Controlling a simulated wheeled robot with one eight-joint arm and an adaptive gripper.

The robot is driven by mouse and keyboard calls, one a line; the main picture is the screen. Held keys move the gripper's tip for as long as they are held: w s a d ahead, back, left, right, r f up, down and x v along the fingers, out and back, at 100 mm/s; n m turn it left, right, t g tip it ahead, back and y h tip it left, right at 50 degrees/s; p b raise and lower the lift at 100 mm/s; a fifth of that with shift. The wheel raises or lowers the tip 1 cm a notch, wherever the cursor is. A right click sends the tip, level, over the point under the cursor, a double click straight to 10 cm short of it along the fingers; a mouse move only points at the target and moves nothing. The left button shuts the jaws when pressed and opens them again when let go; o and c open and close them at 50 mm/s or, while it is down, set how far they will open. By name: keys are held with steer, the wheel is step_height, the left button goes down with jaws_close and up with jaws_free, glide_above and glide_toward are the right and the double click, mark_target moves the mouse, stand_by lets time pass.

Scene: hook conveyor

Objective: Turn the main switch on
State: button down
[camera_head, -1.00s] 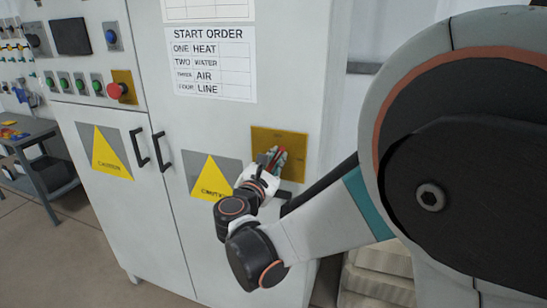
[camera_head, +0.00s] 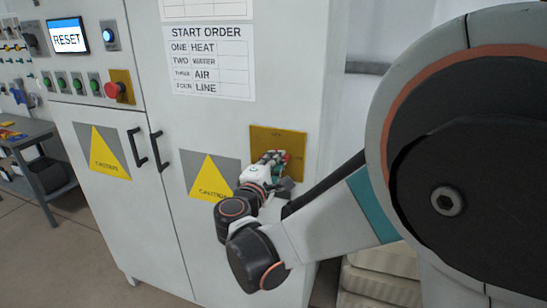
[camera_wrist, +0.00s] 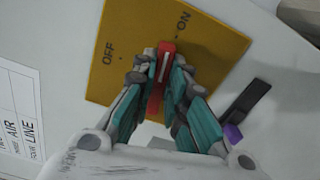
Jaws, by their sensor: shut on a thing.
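The main switch is a red handle (camera_wrist: 166,62) on a yellow plate (camera_wrist: 215,45) marked OFF and ON. The handle's tip lies close to the small tick by the ON label. In the head view the plate (camera_head: 292,139) is on the right cabinet door, and the handle is mostly hidden by my gripper (camera_head: 278,160). In the wrist view my gripper (camera_wrist: 160,75) is shut on the red handle, with its teal fingers on both sides.
A lit screen (camera_head: 66,37) reads RESET at upper left. A red push button (camera_head: 114,90) and several green buttons sit below it. A start order sheet (camera_head: 210,62) hangs above the plate. Black door handles (camera_head: 155,150) stick out left. A dark lever-like part (camera_wrist: 245,100) is right of my fingers.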

steer(key=shift+f+m, duration=0.1)
steer(key=shift+m, duration=0.9)
steer(key=c, duration=1.6)
jaws_free()
steer(key=v, duration=0.7)
steer(key=shift+s, duration=0.3)
